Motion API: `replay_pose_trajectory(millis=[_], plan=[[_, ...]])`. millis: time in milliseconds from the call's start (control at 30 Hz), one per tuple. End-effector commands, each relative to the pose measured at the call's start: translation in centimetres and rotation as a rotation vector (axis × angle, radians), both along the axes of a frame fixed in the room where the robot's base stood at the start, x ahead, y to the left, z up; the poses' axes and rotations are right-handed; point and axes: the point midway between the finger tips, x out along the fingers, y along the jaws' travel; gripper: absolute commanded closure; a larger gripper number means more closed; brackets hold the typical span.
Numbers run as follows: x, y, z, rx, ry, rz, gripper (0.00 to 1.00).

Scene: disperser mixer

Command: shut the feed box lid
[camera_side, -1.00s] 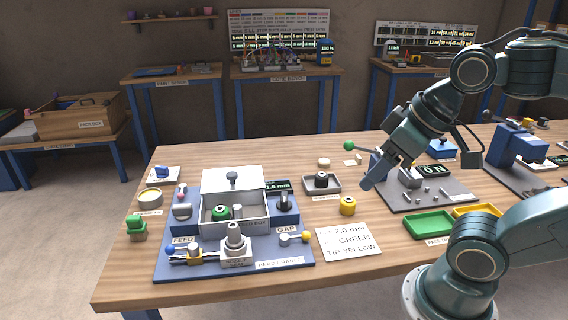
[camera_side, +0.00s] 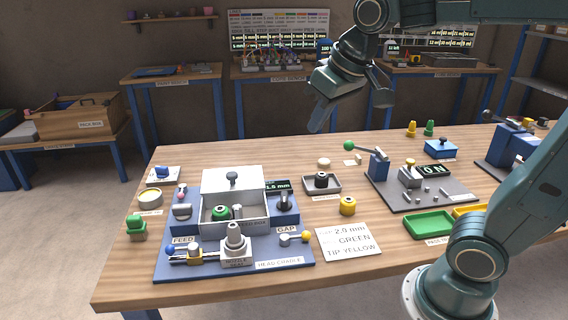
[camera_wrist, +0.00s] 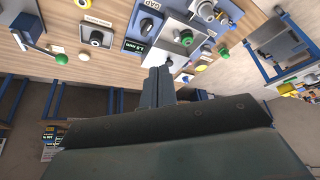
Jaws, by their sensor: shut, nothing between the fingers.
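The feed box (camera_side: 209,221) is a grey box on the blue head cradle base, left of centre in the side view. Its lid (camera_side: 247,181) stands raised at the back, with a dark knob (camera_side: 232,175) on it. The box is open, and a green ring and a small grey part show inside. My gripper (camera_side: 316,128) is shut and empty, high above the back of the table, to the right of and behind the lid. In the wrist view the shut fingers (camera_wrist: 158,75) point toward the box area, still apart from it.
A nozzle fitting (camera_side: 235,247) stands in front of the box. The gap dial (camera_side: 284,201) is at its right. A tray with a black part (camera_side: 321,183), a yellow cap (camera_side: 347,205) and a green-knobbed lever (camera_side: 350,146) lie further right. The air above the lid is clear.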

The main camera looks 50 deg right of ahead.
Motion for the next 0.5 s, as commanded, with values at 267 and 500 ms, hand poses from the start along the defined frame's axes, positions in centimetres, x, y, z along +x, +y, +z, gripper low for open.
replay_pose_trajectory(millis=[267,500], plan=[[7.3,-0.6,0.1,0.004,0.026,-0.050,1.00],[13.4,-1.2,-1.0,0.007,0.044,-0.090,1.00]])
